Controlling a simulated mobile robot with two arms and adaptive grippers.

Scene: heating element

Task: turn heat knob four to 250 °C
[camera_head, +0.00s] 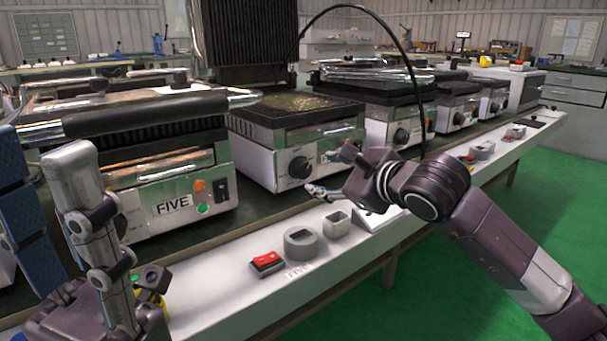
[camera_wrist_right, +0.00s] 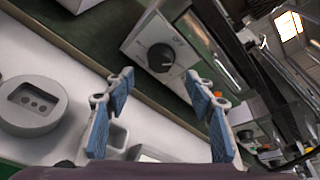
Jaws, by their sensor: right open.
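The heat knob of the grill beside the one marked FIVE, a black round dial (camera_head: 300,167), sits on that grill's silver front; the grill's own number is not readable. It also shows in the right wrist view (camera_wrist_right: 160,57), ahead of the fingertips; its setting is too small to read. My right gripper (camera_head: 320,191) is open and empty, in front of and below the knob, apart from it. Its blue-padded fingers stand wide apart in the wrist view (camera_wrist_right: 160,80). My left gripper (camera_head: 40,147) is close to the head camera at left, fingers apart, nothing between them.
Grill FIVE (camera_head: 172,208) stands left of this grill, with more grills (camera_head: 400,135) to its right. The white front ledge (camera_head: 222,290) carries a red switch (camera_head: 267,262) and grey sockets (camera_head: 301,243). A black cable arches above my right arm. Green floor lies right.

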